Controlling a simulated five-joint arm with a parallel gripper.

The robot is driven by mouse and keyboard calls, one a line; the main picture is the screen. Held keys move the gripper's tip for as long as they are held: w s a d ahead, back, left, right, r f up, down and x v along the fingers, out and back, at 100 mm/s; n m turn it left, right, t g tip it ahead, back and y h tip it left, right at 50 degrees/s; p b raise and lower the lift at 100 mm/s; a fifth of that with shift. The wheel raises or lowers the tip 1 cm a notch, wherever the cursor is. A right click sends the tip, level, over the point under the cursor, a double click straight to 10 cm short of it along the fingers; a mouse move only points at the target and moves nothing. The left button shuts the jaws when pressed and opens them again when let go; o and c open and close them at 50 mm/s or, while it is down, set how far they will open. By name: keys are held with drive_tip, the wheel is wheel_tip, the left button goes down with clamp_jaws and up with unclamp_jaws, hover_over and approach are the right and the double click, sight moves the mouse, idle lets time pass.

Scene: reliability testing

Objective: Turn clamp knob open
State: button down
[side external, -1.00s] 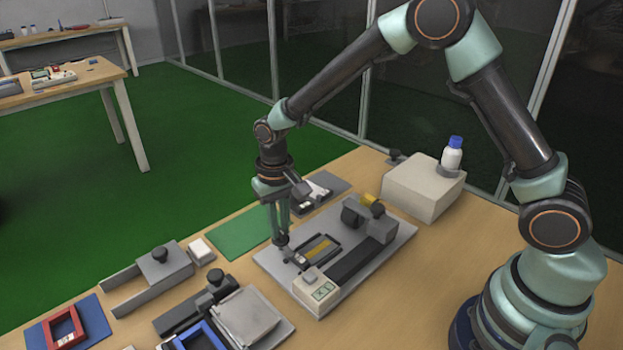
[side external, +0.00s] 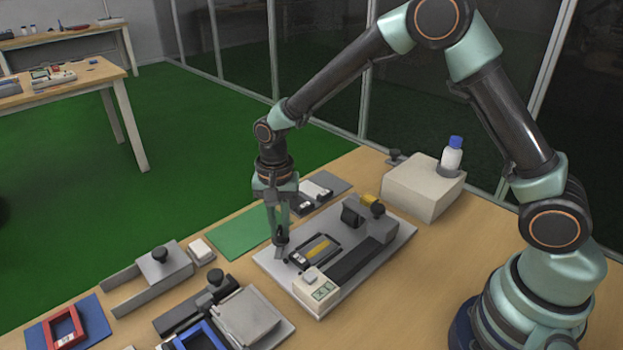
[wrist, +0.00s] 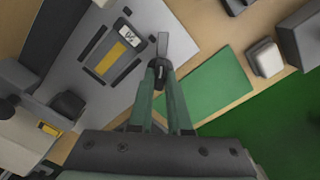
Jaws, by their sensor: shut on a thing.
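The clamp knob (wrist: 162,46) shows in the wrist view as a small dark piece with a grey bar, beside a dark frame with a yellow strip (wrist: 117,56). My gripper (side external: 280,238) points straight down at the left edge of the grey fixture plate (side external: 270,264). It is shut on the clamp knob, and its fingertips (wrist: 159,76) hide part of it. In the side view the fingers mostly cover the knob. The yellow-strip frame (side external: 317,247) lies flat on the plate, just right of my fingertips.
A white box with a small display (side external: 316,291) and a dark bar (side external: 364,259) sit on the plate. A green mat (side external: 238,236) lies left of the gripper. A bottle with a blue cap (side external: 452,157) stands on a pale block (side external: 420,186) at the back right.

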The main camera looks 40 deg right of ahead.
sight(280, 229)
drive_tip(key=m, duration=0.4)
drive_tip(key=shift+w+a, duration=0.1)
drive_tip(key=shift+a, duration=0.05)
drive_tip(key=m, duration=0.4)
drive_tip(key=shift+w, duration=0.1)
drive_tip(key=c, duration=1)
unclamp_jaws()
drive_tip(key=shift+r, duration=2.3)
